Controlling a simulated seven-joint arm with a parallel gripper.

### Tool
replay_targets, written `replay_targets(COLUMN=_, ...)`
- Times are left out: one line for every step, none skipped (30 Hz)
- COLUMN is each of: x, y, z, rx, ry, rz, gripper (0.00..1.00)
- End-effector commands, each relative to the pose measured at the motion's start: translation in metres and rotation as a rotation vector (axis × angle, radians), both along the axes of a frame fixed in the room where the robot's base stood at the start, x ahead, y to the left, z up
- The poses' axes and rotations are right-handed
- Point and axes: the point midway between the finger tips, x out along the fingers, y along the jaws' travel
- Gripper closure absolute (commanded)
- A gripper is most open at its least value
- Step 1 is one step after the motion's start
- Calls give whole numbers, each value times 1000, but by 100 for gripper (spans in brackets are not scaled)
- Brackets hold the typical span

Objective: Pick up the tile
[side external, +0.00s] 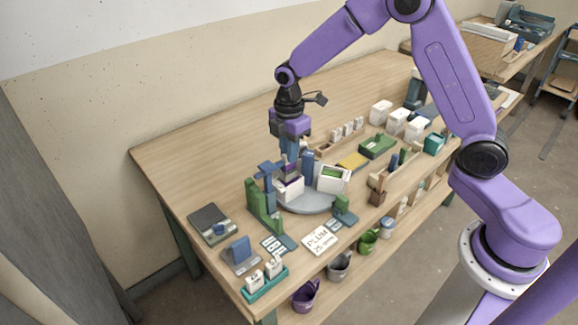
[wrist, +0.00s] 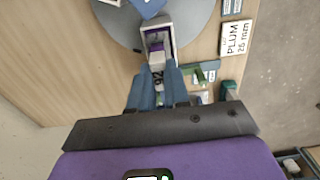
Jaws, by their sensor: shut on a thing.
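My gripper (side external: 289,155) points down over a round grey disc (side external: 310,203) on the bench. It is shut on a small tile (wrist: 157,73). In the wrist view the tile shows a white end with dark marks like "92" between the blue fingers (wrist: 156,84). In the side view the tile's purple and pale part (side external: 289,172) shows just above a white box with purple (side external: 290,188), which stands on the disc. In the wrist view this box (wrist: 157,30) is open with purple inside. I cannot tell whether tile and box touch.
A white box with a green panel (side external: 333,178) stands close by on the disc. A green bracket (side external: 262,207) stands at the left. Buckets (side external: 306,295) sit below the bench's front edge. The back left of the bench is clear.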

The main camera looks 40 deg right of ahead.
Motion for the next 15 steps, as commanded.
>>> replay_targets(x=0, y=0, z=5, rx=1, ry=-2, rz=0, gripper=100)
replay_targets(x=0, y=0, z=7, rx=1, ry=-3, rz=0, gripper=100)
replay_targets(x=0, y=0, z=10, rx=1, ry=-3, rz=0, gripper=100)
replay_targets(x=0, y=0, z=13, rx=1, ry=-2, rz=0, gripper=100)
replay_targets(x=0, y=0, z=15, rx=1, ry=-2, rz=0, gripper=100)
replay_targets(x=0, y=0, z=18, rx=1, ry=-2, rz=0, gripper=100)
replay_targets(x=0, y=0, z=20, rx=1, ry=-3, rz=0, gripper=100)
replay_targets(x=0, y=0, z=23, rx=1, ry=-3, rz=-1, gripper=100)
replay_targets(x=0, y=0, z=26, rx=1, ry=-2, rz=-1, gripper=100)
replay_targets(x=0, y=0, z=28, rx=0, ry=-1, rz=-1, gripper=100)
replay_targets(x=0, y=0, z=30, rx=1, ry=-2, rz=-1, gripper=100)
replay_targets(x=0, y=0, z=33, rx=1, ry=-2, rz=-1, gripper=100)
replay_targets(x=0, y=0, z=36, rx=1, ry=-2, rz=0, gripper=100)
replay_targets(x=0, y=0, z=38, rx=1, ry=-2, rz=0, gripper=100)
replay_targets(x=0, y=0, z=41, rx=1, ry=-2, rz=0, gripper=100)
